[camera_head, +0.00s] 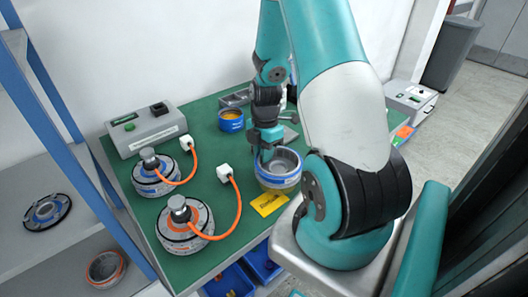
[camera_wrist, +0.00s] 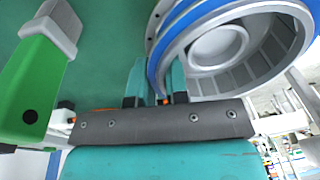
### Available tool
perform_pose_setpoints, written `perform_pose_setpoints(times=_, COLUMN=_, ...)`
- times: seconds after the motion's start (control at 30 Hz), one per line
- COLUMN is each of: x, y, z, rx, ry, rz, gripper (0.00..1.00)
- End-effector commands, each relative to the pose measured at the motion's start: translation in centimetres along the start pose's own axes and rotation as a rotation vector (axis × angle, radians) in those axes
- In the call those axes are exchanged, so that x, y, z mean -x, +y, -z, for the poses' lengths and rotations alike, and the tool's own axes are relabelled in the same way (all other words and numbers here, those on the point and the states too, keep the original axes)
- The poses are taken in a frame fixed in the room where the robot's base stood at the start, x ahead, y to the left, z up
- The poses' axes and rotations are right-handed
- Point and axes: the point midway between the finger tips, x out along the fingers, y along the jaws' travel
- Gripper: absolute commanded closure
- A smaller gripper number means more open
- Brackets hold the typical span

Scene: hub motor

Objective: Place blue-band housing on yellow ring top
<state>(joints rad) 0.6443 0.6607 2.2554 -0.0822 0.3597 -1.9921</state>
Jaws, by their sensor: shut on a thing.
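The blue-band housing (camera_head: 283,167) is a grey open cup with a blue band, at the middle of the green table. My gripper (camera_head: 265,156) comes from above and is shut on its left rim. In the wrist view the housing (camera_wrist: 210,76) fills the upper right, and my gripper (camera_wrist: 158,85) has one finger on each side of its wall. The yellow ring (camera_head: 280,188) shows as a yellowish band directly under the housing and is mostly hidden by it. Whether the two touch I cannot tell.
A yellow label (camera_head: 269,204) lies in front of the housing. Two motor units with orange cables, one blue-banded (camera_head: 155,178) and one orange-banded (camera_head: 185,226), stand to the left. A grey control box (camera_head: 147,129) and a blue tape-like roll (camera_head: 231,121) are behind.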

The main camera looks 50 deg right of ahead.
Motion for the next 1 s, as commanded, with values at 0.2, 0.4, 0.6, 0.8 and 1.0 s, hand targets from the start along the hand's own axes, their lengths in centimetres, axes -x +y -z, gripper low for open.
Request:
perform_pose_setpoints(times=0.2, x=-0.1, y=0.0, z=0.0, rx=0.000, ry=0.000, rz=0.000, gripper=0.59)
perform_pose_setpoints(times=0.4, x=0.0, y=0.0, z=0.0, rx=0.000, ry=0.000, rz=0.000, gripper=0.59)
perform_pose_setpoints(times=0.6, x=2.1, y=0.1, z=0.0, rx=0.000, ry=-0.003, rz=-0.006, gripper=0.59)
perform_pose_setpoints(times=0.8, x=6.5, y=0.1, z=-0.1, rx=0.000, ry=-0.003, rz=-0.008, gripper=0.59)
perform_pose_setpoints(times=1.0, x=10.3, y=0.0, z=0.0, rx=0.000, ry=-0.002, rz=-0.004, gripper=0.59)
